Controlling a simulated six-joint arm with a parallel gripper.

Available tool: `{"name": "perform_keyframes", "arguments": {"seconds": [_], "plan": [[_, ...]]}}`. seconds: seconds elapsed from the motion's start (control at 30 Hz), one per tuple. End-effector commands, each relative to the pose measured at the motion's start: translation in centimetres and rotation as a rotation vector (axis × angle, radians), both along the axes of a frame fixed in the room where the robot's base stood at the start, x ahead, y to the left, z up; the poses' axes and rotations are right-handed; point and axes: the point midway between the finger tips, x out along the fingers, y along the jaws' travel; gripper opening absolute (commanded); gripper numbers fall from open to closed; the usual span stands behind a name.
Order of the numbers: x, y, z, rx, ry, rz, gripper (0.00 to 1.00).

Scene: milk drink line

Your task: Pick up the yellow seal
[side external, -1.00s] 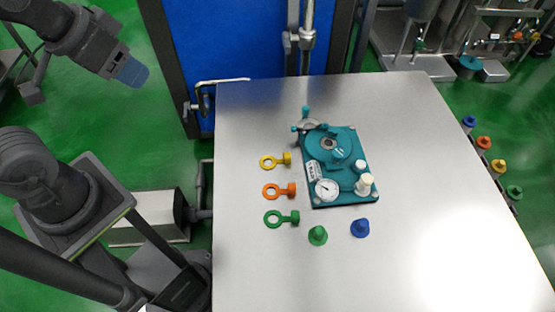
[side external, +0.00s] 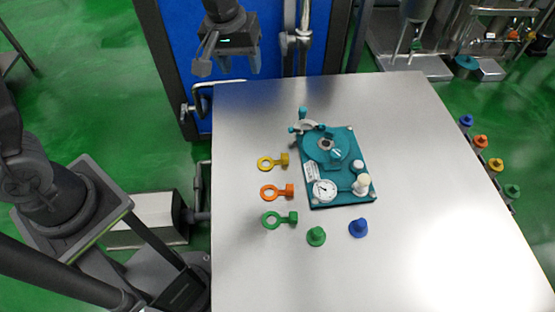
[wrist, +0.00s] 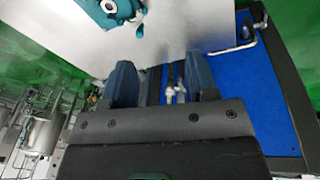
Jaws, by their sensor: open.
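The yellow seal (side external: 272,162), a ring with a tab and a small block at its right end, lies flat on the steel table (side external: 400,260), left of the teal fixture. My gripper (side external: 240,66) is high beyond the table's far left edge, in front of the blue panel, well away from the seal. In the wrist view my gripper (wrist: 162,80) has its two blue-grey fingers apart with nothing held between them. The yellow seal does not show in the wrist view.
An orange seal (side external: 277,191) and a green seal (side external: 280,220) lie nearer than the yellow one. The teal fixture (side external: 325,205) with gauge stands to their right. Green (side external: 316,237) and blue (side external: 358,228) caps stand in front.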

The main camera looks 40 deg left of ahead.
Motion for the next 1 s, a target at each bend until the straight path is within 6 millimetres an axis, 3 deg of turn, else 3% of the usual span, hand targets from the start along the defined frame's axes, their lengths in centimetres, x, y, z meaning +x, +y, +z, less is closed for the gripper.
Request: {"name": "perform_keyframes", "arguments": {"seconds": [0.03,0.2,0.4,0.67,1.0], "plan": [[1.3,-0.8,-2.1,-0.003,0.033,0.032,0.53],[4.8,-3.2,-8.7,-0.011,0.114,0.161,0.53],[6.7,-5.3,-15.4,-0.006,0.176,0.278,0.53],[7.0,-6.0,-19.0,-0.002,0.200,0.326,0.53],[7.0,-5.9,-25.1,-0.001,0.200,0.324,0.53]]}}
